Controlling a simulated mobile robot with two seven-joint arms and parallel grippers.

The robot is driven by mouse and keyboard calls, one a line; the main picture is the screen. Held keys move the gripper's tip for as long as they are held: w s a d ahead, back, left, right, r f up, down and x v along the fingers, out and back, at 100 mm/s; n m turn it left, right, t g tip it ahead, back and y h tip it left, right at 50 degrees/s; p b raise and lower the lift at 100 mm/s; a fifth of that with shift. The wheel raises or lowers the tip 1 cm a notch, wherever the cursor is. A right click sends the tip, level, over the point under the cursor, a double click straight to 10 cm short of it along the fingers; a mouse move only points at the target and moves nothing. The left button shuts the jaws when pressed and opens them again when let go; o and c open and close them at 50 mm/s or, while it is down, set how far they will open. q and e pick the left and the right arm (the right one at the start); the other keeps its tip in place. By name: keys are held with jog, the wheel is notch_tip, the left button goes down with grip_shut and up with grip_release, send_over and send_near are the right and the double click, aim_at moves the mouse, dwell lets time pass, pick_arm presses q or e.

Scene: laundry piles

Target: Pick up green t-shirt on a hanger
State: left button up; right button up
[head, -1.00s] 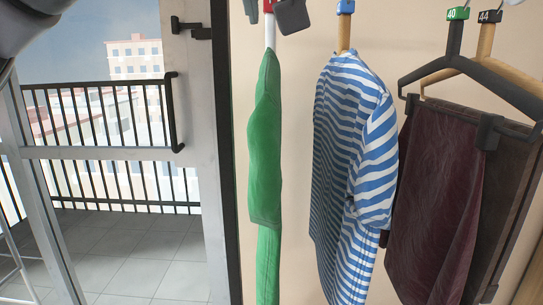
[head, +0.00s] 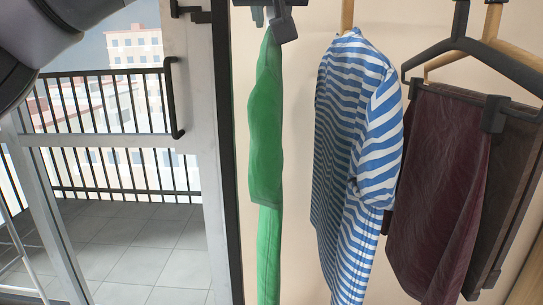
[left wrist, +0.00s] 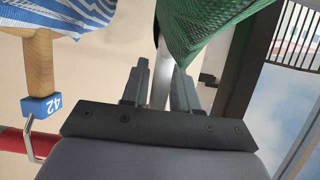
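The green t-shirt (head: 264,140) hangs edge-on, left of the striped shirt in the head view. It also shows at the top of the left wrist view (left wrist: 205,25). The white neck of its hanger (left wrist: 160,80) runs between my left gripper's fingers (left wrist: 160,82) in the left wrist view. In the head view my left gripper (head: 268,20) is at the top edge, just at the shirt's collar. The hanger's hook is hidden there. My right gripper is not in view.
A blue-and-white striped shirt (head: 352,150) hangs close to the right. Dark red trousers (head: 435,190) on a black hanger (head: 458,45) hang farther right. A red rail (left wrist: 14,140) shows in the left wrist view. A glass door (head: 190,120) stands at the left.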

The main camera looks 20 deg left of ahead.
pick_arm(q)
grip_shut()
jog(key=shift+r, duration=0.25)
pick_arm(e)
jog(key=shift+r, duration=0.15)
